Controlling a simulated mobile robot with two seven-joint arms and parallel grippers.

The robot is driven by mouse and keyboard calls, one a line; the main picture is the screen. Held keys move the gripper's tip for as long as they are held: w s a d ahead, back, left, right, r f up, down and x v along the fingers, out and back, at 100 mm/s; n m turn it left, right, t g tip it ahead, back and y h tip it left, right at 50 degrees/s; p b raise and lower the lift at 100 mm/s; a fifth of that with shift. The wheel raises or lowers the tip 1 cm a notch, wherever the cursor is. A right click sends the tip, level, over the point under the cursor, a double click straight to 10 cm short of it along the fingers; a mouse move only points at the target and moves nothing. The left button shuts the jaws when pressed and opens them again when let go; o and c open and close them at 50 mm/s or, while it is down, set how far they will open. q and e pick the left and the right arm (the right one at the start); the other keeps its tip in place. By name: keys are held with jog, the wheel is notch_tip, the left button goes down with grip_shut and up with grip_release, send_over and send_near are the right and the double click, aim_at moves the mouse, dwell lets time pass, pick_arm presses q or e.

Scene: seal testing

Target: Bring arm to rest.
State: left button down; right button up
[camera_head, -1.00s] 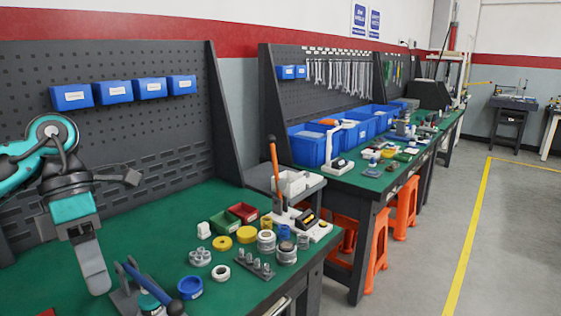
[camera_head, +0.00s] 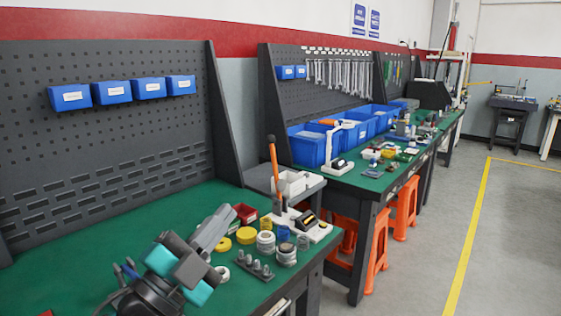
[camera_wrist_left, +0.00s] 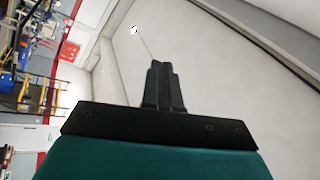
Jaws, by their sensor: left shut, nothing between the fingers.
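My left gripper (camera_head: 215,228) shows at the lower middle of the head view, above the green bench top (camera_head: 60,255). Its grey fingers point up and to the right, close to the parts on the bench. In the left wrist view the dark fingers (camera_wrist_left: 160,85) lie together with nothing between them. Behind them are a pale wall and a tilted view of the room. The gripper and wrist hide some bench parts. My right gripper is not in view.
A press with an orange handle (camera_head: 274,165) stands at the bench's right end. A pegboard (camera_head: 100,150) with blue bins stands behind.

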pick_arm(q)
jog(key=s+a+f+n+g+y, duration=0.2)
jog(key=a+f+n+y, duration=0.2)
jog(key=f+n+y, duration=0.3)
jog(key=s+a+f+n+g+y, duration=0.2)
jog(key=a+f+n+y, duration=0.35)
jog(key=f, duration=0.35)
jog(key=s+a+f+n+g, duration=0.1)
jog(key=s+f+n+g, duration=0.1)
jog(key=s+f+g, duration=0.65)
jog(key=s+a+f+n+g, duration=0.1)
jog(key=s+f+n+g, duration=0.3)
jog(key=s, duration=0.7)
jog(key=w+d+f+m+t+h, duration=0.1)
jog(key=w+d+f+m+t, duration=0.1)
jog(key=w+f+t, duration=0.5)
notch_tip(320, 180, down, 3)
jog(key=shift+w+d+t+h, duration=0.3)
jog(key=shift+d+t+h, duration=0.1)
jog(key=shift+t, duration=0.25)
jog(key=shift+m, duration=0.25)
